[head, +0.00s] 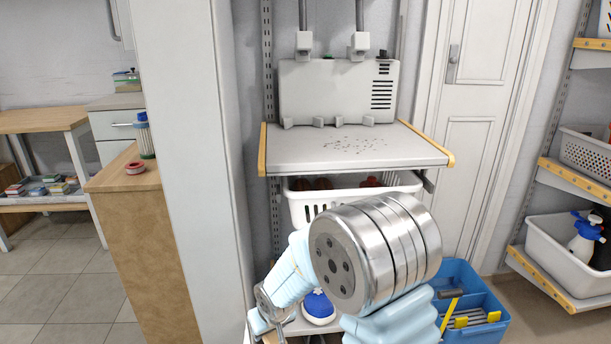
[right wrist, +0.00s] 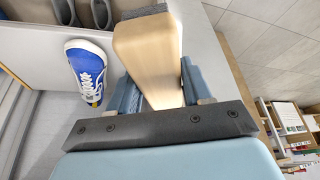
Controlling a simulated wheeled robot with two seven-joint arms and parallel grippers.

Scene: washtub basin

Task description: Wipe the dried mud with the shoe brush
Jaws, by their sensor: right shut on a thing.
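Dried mud (head: 355,145) shows as dark specks scattered over the grey shelf top (head: 300,157) in the head view. My right gripper (right wrist: 157,88) is shut on a pale wooden block, which looks like the shoe brush (right wrist: 148,50), in the right wrist view. In the head view my right arm reaches down and left, below the shelf and apart from the mud. The brush cannot be made out in the head view. My left gripper is not in view.
A white basket (head: 300,205) hangs below the shelf top. A blue and white shoe (head: 318,306) sits lower down; a blue shoe also shows in the wrist view (right wrist: 85,72). A blue tote (head: 470,272) stands at right. A tall white panel (head: 195,150) borders the left.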

